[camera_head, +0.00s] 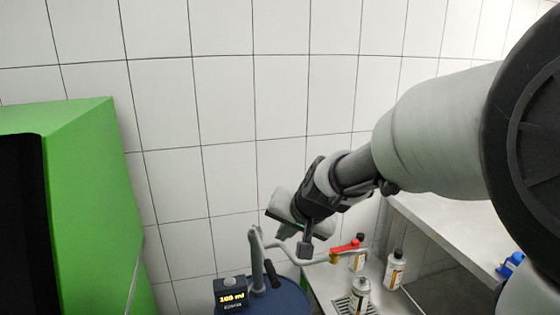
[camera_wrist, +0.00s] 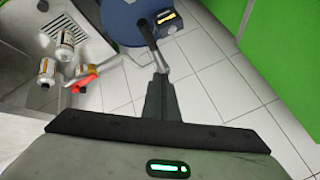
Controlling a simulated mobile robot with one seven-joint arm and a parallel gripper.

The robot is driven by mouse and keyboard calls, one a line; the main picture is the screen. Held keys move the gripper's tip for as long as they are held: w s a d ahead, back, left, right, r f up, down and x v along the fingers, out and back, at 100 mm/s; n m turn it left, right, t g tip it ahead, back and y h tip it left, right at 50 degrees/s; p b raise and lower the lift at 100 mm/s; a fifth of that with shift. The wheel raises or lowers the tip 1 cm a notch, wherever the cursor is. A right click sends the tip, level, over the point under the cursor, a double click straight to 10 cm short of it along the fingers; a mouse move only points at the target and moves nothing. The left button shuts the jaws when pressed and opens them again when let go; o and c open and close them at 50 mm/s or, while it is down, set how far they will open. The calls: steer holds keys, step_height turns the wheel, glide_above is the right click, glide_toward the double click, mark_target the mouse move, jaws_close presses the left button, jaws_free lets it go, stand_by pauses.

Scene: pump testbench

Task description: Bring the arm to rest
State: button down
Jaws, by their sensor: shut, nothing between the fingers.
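My arm reaches in from the right in the head view, and my gripper (camera_head: 306,246) hangs at its end in front of the tiled wall. In the wrist view my gripper (camera_wrist: 160,80) has its dark fingers together, with nothing between them. Beyond the fingertips is a blue drum (camera_wrist: 117,22) with a grey bent pipe. In the head view the drum (camera_head: 285,300) is at the bottom, partly cut off. I cannot tell whether the fingers touch the pipe.
A small display box (camera_head: 231,294) reading "100 ml" sits by the drum. A blue item (camera_head: 511,264) lies on the right worktop. A green cabinet (camera_head: 85,190) stands at left.

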steer(key=s+d+r+n+h+p, duration=0.1)
steer(key=s+d+r, duration=0.2)
steer(key=s, duration=0.5)
steer(key=s+d+r+n+g+h+p, duration=0.1)
steer(key=s+d+r, duration=0.2)
steer(key=s+d, duration=0.3)
steer(key=s+d+r+n+h+p, duration=0.1)
steer(key=s+d+r, duration=0.2)
steer(key=s, duration=0.7)
steer(key=shift+s+d+r+p, duration=0.15)
steer(key=shift+d+r+p, duration=0.15)
steer(key=shift+d, duration=0.4)
